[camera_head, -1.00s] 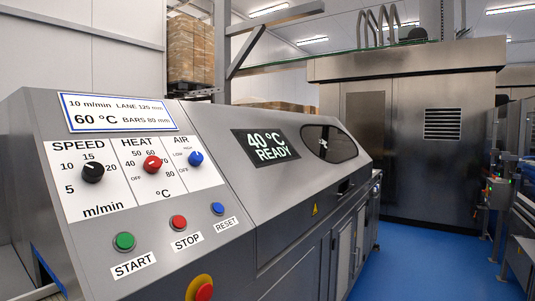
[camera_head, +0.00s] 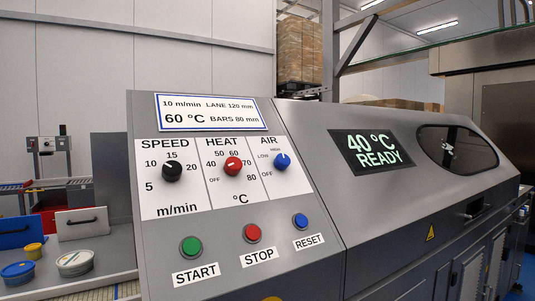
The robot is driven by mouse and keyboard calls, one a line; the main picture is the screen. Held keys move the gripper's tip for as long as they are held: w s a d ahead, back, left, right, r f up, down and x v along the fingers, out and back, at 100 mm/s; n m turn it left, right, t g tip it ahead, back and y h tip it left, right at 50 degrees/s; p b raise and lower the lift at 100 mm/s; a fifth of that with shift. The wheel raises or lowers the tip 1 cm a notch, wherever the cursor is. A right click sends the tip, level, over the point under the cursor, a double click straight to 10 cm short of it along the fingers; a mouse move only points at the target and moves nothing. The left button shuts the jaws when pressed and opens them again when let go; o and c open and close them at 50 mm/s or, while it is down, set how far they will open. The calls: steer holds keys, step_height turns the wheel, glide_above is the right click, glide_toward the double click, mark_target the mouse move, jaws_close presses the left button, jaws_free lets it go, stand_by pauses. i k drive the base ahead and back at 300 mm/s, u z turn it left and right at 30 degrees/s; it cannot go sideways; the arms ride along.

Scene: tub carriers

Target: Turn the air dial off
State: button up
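The air dial (camera_head: 282,161) is a blue knob on the white control panel of a grey machine. It sits under the word AIR, at the right end of the row of three dials. LOW, HIGH and OFF are printed around it. Its small white mark appears to point up, towards HIGH. The heat dial (camera_head: 233,166) is red and the speed dial (camera_head: 172,171) is black, both to its left. My gripper is not in view, and nothing touches the dials.
Below the dials are a green START button (camera_head: 191,247), a red STOP button (camera_head: 252,233) and a blue RESET button (camera_head: 301,221). The display (camera_head: 371,152) reads 40 °C READY. A bench at left holds round tubs (camera_head: 75,262). A placard (camera_head: 212,112) reads 60 °C.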

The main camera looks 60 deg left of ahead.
mark_target(282, 162)
steer(key=u, duration=0.8)
steer(key=i, duration=1.15)
steer(key=u, duration=0.9)
